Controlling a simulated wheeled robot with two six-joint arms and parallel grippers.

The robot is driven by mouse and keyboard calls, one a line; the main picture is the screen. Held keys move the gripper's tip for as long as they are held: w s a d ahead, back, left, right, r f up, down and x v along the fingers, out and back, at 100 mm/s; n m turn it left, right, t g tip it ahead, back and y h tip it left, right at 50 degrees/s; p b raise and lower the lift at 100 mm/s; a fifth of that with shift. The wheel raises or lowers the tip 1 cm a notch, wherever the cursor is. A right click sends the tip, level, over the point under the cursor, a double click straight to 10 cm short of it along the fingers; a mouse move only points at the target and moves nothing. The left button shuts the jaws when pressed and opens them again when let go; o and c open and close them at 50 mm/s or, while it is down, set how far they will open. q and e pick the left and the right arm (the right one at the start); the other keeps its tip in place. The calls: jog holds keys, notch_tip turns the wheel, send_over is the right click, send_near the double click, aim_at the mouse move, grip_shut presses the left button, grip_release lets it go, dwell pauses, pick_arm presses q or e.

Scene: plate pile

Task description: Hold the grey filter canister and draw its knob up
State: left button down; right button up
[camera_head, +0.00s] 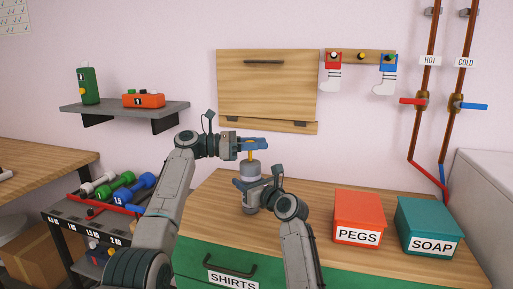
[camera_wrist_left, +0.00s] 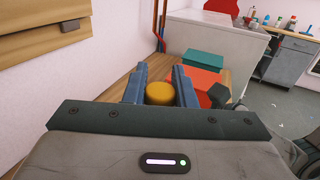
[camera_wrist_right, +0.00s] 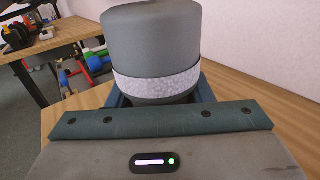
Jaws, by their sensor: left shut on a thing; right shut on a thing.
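The grey filter canister (camera_head: 250,171) stands upright on the wooden dresser top, with a pale band around it in the right wrist view (camera_wrist_right: 155,83). My right gripper (camera_head: 254,187) is shut on the canister's body below its top, and the canister hides the fingertips in the right wrist view. The yellow knob (camera_wrist_left: 159,93) sits between the blue fingers of my left gripper (camera_head: 252,144), which is shut on it above the canister. A yellow stem shows between the left gripper and the canister top in the head view.
An orange PEGS box (camera_head: 358,217) and a teal SOAP box (camera_head: 428,226) stand right of the canister on the dresser (camera_head: 306,222). A wall panel (camera_head: 266,85) hangs behind. A dumbbell rack (camera_head: 88,215) stands at the left.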

pick_arm(q)
jog(key=c, duration=1.3)
grip_release()
jog(key=shift+r, duration=0.2)
jog(key=shift+c, duration=0.2)
pick_arm(e)
jog(key=shift+f, duration=0.15)
pick_arm(q)
jog(key=shift+o, duration=0.8)
jog(key=shift+s, duration=0.1)
jog(key=a, duration=1.2)
jog(key=shift+s, duration=0.45)
pick_arm(e)
jog(key=o, duration=1.3)
jog(key=shift+c, duration=0.2)
jog(key=shift+s+d, duration=0.1)
jog(key=shift+s, duration=0.05)
